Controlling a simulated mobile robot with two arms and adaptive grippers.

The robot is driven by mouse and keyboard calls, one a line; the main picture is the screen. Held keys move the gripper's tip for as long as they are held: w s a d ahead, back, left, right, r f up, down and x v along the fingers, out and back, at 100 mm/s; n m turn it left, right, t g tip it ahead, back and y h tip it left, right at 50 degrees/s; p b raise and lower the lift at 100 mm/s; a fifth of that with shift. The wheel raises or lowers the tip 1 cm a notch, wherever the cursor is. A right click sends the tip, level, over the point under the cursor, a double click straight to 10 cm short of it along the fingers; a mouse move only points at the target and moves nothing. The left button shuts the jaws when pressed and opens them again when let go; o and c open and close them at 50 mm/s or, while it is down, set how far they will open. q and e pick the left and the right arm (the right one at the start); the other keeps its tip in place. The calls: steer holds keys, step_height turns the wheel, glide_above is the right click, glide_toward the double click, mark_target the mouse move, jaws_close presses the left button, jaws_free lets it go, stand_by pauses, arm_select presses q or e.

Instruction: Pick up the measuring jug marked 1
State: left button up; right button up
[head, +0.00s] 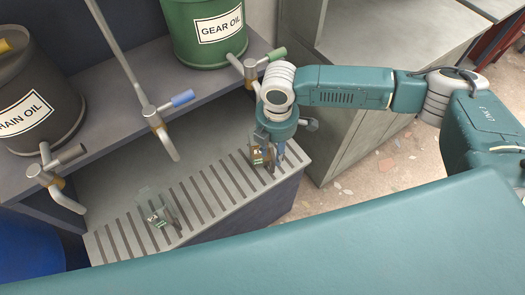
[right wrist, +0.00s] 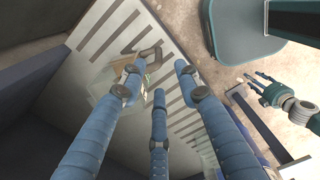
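Two small clear measuring jugs with dark handles stand on the slatted drip tray (head: 205,190). One jug (head: 155,211), with a green label, is near the tray's left end. The other jug (head: 258,156), with a brownish label, is at the right end, right by my right gripper (head: 270,152). The label numbers are too small to read. In the right wrist view my right gripper (right wrist: 158,76) has its blue fingers spread apart, pointing at a jug (right wrist: 146,86) partly hidden behind the left finger. My left gripper (right wrist: 265,87) shows small at the right there, its fingers apart, empty.
A green gear oil drum (head: 205,52) and a dark drum marked "...RAIN OIL" (head: 60,120) stand on the shelf (head: 120,95) above the tray. Several taps, such as the blue-handled one (head: 155,112), hang over the tray. A grey cabinet (head: 345,130) stands close at right.

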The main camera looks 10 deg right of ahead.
mark_target(274, 159)
step_height(274, 159, down, 5)
steer(key=shift+d+f+p, duration=0.1)
steer(key=shift+f+p, duration=0.05)
steer(key=shift+p, duration=0.15)
step_height(274, 159, down, 4)
steer(key=shift+f+p, duration=0.15)
steer(key=shift+p, duration=0.45)
steer(key=shift+w+f, duration=0.1)
steer(key=shift+f, duration=0.4)
jaws_close()
